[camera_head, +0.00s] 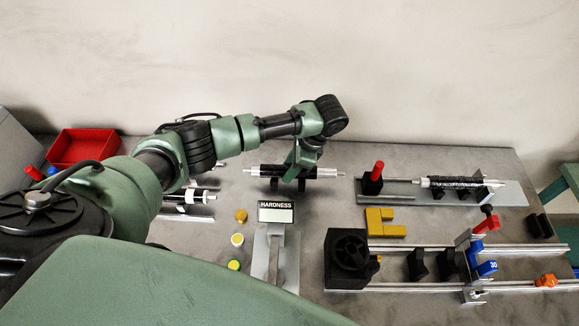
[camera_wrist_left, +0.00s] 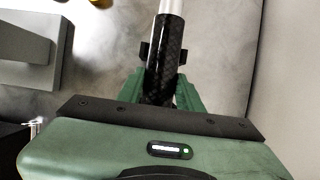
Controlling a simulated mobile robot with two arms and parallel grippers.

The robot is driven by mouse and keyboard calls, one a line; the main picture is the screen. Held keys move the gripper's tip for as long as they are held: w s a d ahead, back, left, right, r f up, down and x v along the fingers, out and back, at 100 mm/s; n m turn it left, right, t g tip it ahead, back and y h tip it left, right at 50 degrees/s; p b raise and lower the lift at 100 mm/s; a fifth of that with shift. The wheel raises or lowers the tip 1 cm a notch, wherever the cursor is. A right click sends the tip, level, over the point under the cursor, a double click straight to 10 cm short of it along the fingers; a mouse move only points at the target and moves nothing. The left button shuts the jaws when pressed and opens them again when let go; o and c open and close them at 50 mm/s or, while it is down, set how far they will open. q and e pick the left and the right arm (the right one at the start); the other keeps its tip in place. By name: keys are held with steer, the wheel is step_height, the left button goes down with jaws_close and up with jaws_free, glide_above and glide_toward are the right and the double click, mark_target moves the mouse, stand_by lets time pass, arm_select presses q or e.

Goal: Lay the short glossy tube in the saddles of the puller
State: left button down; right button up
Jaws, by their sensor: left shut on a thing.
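My left gripper (camera_head: 299,174) comes down from above and is shut on a black tube (camera_head: 322,172) on a white rod, left of centre at the back of the table. In the left wrist view, the tube (camera_wrist_left: 162,62) shows a faint weave and some shine between the green fingers. Dark supports stand beside it; whether it rests on them I cannot tell. Black upright blocks like saddles (camera_head: 417,264) stand between rails at the front right, beside a black housing (camera_head: 346,258); this looks like the puller. My right gripper is out of view.
Another black tube (camera_head: 203,194) lies at left, partly behind my arm. A rough black tube (camera_head: 455,183) sits on a plate at the back right. A hardness display (camera_head: 276,212), a yellow block (camera_head: 380,222) and a red bin (camera_head: 85,147) also stand here.

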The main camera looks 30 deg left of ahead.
arm_select(q)
steer(key=shift+f, duration=0.1)
steer(key=c, duration=0.9)
jaws_free()
steer(key=shift+f+b, duration=0.1)
steer(key=shift+b, duration=0.2)
steer(key=shift+f+b, duration=0.15)
steer(key=shift+b, duration=0.35)
steer(key=b+v, duration=0.1)
steer(key=v, duration=0.6)
steer(key=shift+d, duration=0.15)
steer(key=shift+d+r, duration=0.1)
steer(key=shift+r, duration=0.5)
